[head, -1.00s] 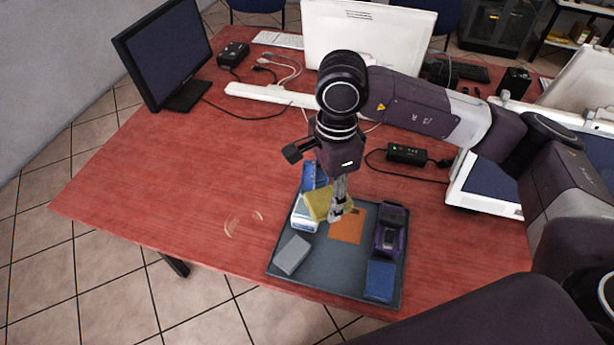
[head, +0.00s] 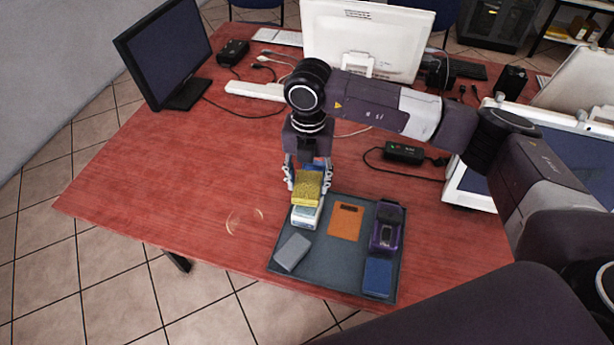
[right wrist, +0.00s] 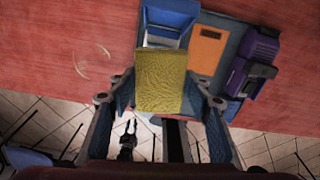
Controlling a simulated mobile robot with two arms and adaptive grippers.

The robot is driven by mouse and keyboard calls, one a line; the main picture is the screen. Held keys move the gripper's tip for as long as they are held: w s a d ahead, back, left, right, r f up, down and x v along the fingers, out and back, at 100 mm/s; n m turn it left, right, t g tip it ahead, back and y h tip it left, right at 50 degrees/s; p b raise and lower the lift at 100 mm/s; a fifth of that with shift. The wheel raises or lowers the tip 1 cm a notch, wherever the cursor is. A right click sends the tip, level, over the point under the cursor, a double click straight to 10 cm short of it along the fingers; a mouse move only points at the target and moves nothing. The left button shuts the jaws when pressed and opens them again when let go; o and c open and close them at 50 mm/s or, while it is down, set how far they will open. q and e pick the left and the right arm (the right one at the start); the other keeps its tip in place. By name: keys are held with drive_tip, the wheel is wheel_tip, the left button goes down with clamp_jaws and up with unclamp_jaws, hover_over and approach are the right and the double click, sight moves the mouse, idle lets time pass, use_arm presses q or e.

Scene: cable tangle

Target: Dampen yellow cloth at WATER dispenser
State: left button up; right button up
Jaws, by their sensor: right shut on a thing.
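The yellow cloth (head: 307,190) is a thick, textured rectangular pad. My right gripper (head: 307,182) is shut on it, with a finger at each side. In the right wrist view the cloth (right wrist: 161,82) fills the space between the fingers. It is over or just behind a white and blue box (head: 306,214) at the tray's back left; whether they touch I cannot tell. That box also shows beyond the cloth in the right wrist view (right wrist: 170,20). No WATER lettering is readable, so I cannot confirm which thing is the dispenser. My left gripper is out of view.
The dark grey tray (head: 334,272) also holds a grey block (head: 292,252), an orange flat piece (head: 346,222), a purple device (head: 386,234) and a blue block (head: 378,276). A black adapter (head: 404,152) with its cable lies behind right. The red table (head: 170,190) is clear at left.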

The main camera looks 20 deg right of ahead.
sight(307, 195)
drive_tip(key=shift+w+f+m, duration=0.2)
drive_tip(key=shift+w+m, duration=0.05)
drive_tip(key=shift+m, duration=0.65)
drive_tip(key=shift+f, duration=0.2)
drive_tip(key=shift+f+b, duration=1.65)
drive_tip(key=shift+f, duration=1.2)
drive_tip(key=shift+f+b, duration=0.55)
drive_tip(key=shift+r+p, duration=2.15)
drive_tip(key=shift+r, duration=1.45)
